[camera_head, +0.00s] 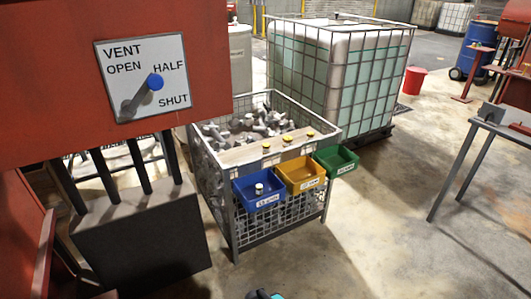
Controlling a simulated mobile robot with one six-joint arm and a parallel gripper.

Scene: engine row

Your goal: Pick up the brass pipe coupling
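Three small yellow-topped fittings stand in a row on a board (240,155) laid across the mesh crate: a left one (266,147), a middle one (287,139) and a right one (310,133). Another small pale fitting (259,188) stands in the blue bin (270,202) on the crate's front. All are too small to tell which is the brass pipe coupling. My gripper is not in view; only a dark and teal piece of what looks like my arm shows at the bottom edge.
The mesh crate (234,228) holds several grey metal parts. A yellow bin (305,187) and a green bin (338,168) hang beside the blue one. A red panel with a vent lever (133,103) fills the left. A metal table (472,125) stands right; the floor between is clear.

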